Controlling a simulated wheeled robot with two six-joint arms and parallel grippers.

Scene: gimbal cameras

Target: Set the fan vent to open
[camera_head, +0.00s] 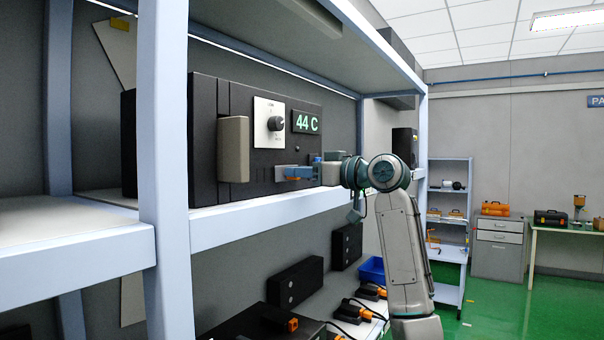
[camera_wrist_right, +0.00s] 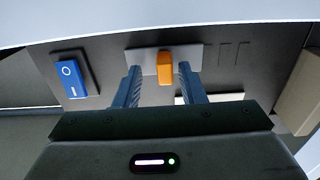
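A black box (camera_head: 205,140) with a green "44 C" readout (camera_head: 306,122) stands on the shelf. In the right wrist view, an orange slider knob (camera_wrist_right: 165,67) sits on a light grey plate (camera_wrist_right: 195,55) on the box's front; it may be the vent control, but no label is readable. My right gripper (camera_wrist_right: 158,70) is open, one finger on each side of the knob, with small gaps visible. In the head view, my right gripper (camera_head: 298,173) is at the box's lower front, and the knob is hidden there. My left gripper is not in view.
A blue rocker switch (camera_wrist_right: 70,77) is beside the plate. A dial (camera_head: 275,123) on a white plate is above. A beige block (camera_head: 233,150) protrudes at the box's left. The shelf post (camera_head: 163,150) stands in front at left.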

